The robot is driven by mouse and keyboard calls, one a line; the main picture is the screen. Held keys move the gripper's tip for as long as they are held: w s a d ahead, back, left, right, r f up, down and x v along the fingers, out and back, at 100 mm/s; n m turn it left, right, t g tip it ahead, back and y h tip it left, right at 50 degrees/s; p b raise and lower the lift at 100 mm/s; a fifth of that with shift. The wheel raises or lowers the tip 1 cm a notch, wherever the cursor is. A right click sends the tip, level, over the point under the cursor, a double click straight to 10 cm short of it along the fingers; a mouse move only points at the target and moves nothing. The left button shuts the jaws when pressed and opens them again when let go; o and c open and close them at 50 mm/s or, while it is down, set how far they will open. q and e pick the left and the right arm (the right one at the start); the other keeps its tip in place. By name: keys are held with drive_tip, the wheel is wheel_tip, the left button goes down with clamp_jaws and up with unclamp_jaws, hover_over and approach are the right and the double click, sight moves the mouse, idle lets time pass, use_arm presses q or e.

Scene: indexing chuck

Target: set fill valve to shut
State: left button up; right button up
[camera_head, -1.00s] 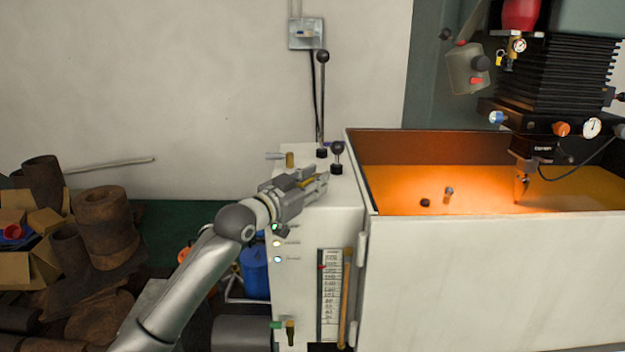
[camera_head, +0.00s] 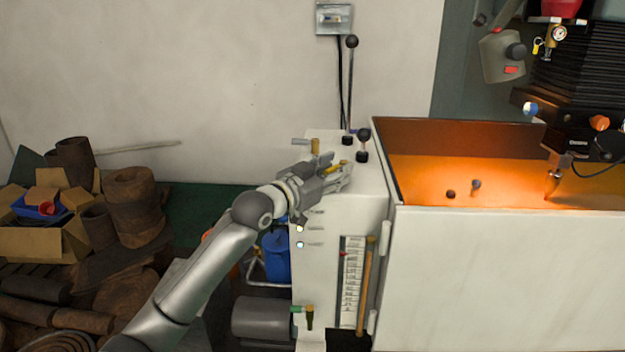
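Two valves show on the white cabinet (camera_head: 343,215), and I cannot read which is the fill valve. One is a brass valve with a grey handle (camera_head: 316,147) on the cabinet top, its handle pointing left. The other is a brass valve with a green handle (camera_head: 309,318) low on the front, its handle also pointing left. My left gripper (camera_head: 342,172) is over the cabinet's upper front edge, just below the top valve in the picture. A yellow piece (camera_head: 334,167) shows at its fingers; I cannot tell whether they touch it. My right gripper is not in view.
Two black-knobbed levers (camera_head: 351,85) (camera_head: 363,146) rise from the cabinet top close to my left gripper. An orange-lit tank (camera_head: 480,220) stands on the right under a machine head (camera_head: 585,95). Boxes (camera_head: 45,240) and rusty cylinders (camera_head: 132,200) crowd the left.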

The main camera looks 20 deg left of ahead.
use_arm(q)
drive_tip(key=v, duration=1)
drive_tip(key=shift+s+a, duration=0.2)
